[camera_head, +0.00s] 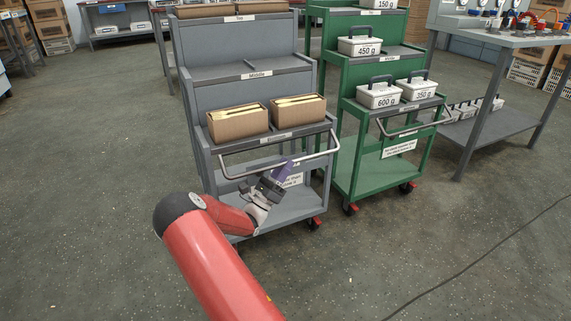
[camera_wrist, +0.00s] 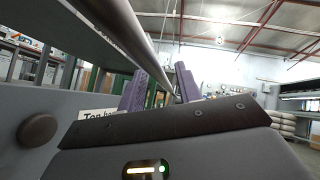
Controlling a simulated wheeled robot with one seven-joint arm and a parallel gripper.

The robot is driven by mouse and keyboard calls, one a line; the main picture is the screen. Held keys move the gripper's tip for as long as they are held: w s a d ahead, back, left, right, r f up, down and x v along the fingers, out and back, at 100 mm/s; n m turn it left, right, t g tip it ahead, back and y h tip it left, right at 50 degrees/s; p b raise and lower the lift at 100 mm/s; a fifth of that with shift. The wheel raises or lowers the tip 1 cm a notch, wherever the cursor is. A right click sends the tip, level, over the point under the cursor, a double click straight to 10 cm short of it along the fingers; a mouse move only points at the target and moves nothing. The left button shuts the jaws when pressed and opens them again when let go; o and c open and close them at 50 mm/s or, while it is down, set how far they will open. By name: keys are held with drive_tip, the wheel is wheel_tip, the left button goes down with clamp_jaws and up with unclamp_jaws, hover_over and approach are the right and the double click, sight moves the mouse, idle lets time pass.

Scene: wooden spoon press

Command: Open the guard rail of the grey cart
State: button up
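The grey cart (camera_head: 240,98) stands in the middle of the head view, with stepped shelves labelled Top, Middle and Bottom. Its guard rail (camera_head: 318,155) is a silver U-shaped bar across the front of the bottom-labelled shelf. My gripper (camera_head: 284,168) is at the rail's middle, just at or below the bar, with purple fingers pointing up. In the wrist view the two fingers (camera_wrist: 160,90) are apart. The rail (camera_wrist: 135,32) runs from the upper left toward the gap between them. I cannot tell whether it touches either finger.
Two cardboard boxes (camera_head: 238,127) of folders sit on the shelf behind the rail. A green cart (camera_head: 345,165) with several weighted bins stands close on the right. A workbench (camera_head: 480,38) is farther right. The floor in front is clear except for a black cable (camera_head: 470,262).

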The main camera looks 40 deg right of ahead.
drive_tip(key=shift+d+r, duration=0.5)
drive_tip(key=shift+d, duration=0.05)
clamp_jaws()
